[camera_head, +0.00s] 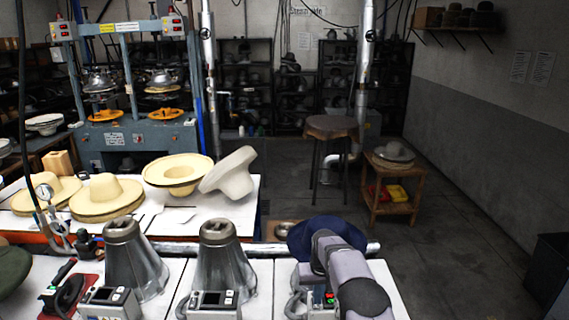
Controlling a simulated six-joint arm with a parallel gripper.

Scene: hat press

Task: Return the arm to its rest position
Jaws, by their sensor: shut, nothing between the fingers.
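My arm (345,268), grey-purple with a dark joint, reaches in from the bottom right over the white table. It bends near a dark blue hat (296,238), which sits behind and partly hidden by it. My gripper does not show; the arm's own links hide its end or it lies out of sight. I cannot tell whether it touches the hat.
Two metal cone steamers (133,258) (218,260) stand left of my arm on the white table. A pipe (265,248) runs behind them. Cream hats (107,194) lie on the table behind. A wooden stand (393,190) and open floor are at right.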

